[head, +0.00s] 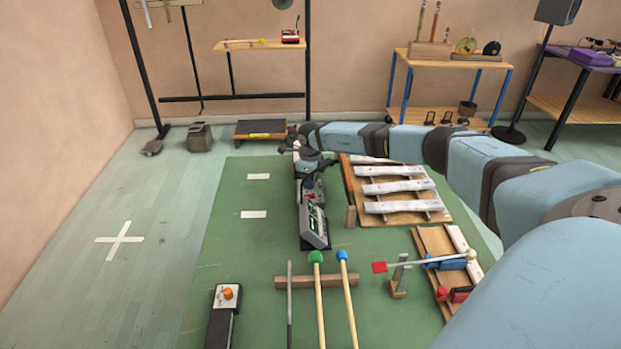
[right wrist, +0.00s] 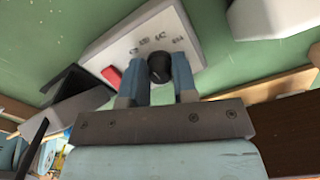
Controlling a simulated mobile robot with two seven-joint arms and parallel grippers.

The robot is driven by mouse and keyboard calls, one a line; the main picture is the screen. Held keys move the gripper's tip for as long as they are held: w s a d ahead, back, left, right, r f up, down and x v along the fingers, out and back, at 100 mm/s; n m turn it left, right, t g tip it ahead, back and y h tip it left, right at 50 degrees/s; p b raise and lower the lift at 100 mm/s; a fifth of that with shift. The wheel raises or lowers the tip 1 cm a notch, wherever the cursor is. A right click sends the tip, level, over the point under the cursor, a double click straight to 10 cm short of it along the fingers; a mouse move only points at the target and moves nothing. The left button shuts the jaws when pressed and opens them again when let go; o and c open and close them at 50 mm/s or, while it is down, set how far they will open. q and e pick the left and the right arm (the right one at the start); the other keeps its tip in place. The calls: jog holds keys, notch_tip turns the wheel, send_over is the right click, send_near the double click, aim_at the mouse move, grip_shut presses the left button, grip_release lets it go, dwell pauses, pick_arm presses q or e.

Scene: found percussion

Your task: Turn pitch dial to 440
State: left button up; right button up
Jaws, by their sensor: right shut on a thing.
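The pitch dial is a black round knob (right wrist: 160,62) on a pale grey panel (right wrist: 120,48) with small printed numbers, too blurred to read surely. My right gripper (right wrist: 158,84) has its two blue fingers closed on either side of the knob. A red block (right wrist: 111,76) is on the panel left of the knob. In the head view my right gripper (head: 309,168) reaches in from the right over the far end of a grey device with a dark display (head: 313,222); the knob is hidden there. My left gripper is not in view.
Pale xylophone bars (head: 394,187) on a wooden frame lie close right of the device. Mallets with green (head: 316,257) and blue (head: 342,254) heads rest on a wooden bar in front. A dark box with an orange knob (head: 228,293) stands front left. The green mat's left side is mostly clear.

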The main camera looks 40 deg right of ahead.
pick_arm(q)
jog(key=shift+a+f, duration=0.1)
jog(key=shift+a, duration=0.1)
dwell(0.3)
pick_arm(e)
jog(key=o, duration=0.9)
jog(key=shift+r, duration=0.6)
pick_arm(q)
jog(key=shift+p, duration=0.35)
pick_arm(e)
notch_tip(320, 180, up, 13)
jog(key=shift+f, duration=0.15)
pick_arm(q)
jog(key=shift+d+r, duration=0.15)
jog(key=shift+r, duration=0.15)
